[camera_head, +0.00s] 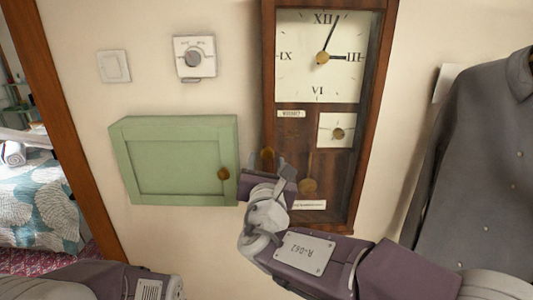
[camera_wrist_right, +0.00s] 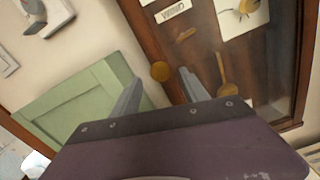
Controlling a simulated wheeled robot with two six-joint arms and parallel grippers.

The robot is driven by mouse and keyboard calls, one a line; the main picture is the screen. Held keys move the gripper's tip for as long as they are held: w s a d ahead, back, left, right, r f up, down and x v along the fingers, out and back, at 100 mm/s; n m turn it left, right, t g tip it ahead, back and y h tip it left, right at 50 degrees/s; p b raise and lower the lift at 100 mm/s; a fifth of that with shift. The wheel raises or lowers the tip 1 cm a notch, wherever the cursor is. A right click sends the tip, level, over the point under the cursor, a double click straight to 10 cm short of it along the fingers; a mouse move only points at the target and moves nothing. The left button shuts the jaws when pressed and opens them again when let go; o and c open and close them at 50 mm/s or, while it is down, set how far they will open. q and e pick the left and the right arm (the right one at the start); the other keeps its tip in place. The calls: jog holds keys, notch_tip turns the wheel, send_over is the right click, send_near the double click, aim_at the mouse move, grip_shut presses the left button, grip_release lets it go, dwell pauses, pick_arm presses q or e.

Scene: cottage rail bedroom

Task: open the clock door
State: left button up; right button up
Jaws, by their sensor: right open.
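The clock (camera_head: 369,130) is a tall brown wooden case on the wall. It has a white dial with Roman numerals and a pendulum (camera_head: 308,186) lower down. Its door looks closed. A round brass knob (camera_head: 267,155) sits at the door's left side; it also shows in the right wrist view (camera_wrist_right: 161,71). My right gripper (camera_head: 274,163) is at the clock's lower left. In the right wrist view its open fingers (camera_wrist_right: 157,84) stand on either side of the knob's line, with the knob just beyond the tips. I cannot tell if they touch it. My left gripper is out of view.
A green wall cabinet (camera_head: 170,160) with a knob hangs close left of my right gripper. A thermostat (camera_head: 194,57) and a light switch (camera_head: 114,66) are above it. A grey shirt (camera_head: 480,170) hangs at the right. A wooden post (camera_head: 62,110) stands at the left.

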aim_at(267, 156)
jog(key=w, duration=0.2)
jog(key=shift+w+d+r, duration=0.1)
jog(key=shift+w+r, duration=0.05)
jog(key=shift+w, duration=0.2)
jog(key=shift+w+p, duration=0.3)
jog(key=shift+w, duration=0.2)
jog(key=shift+s, duration=0.1)
grip_shut()
dwell(0.6)
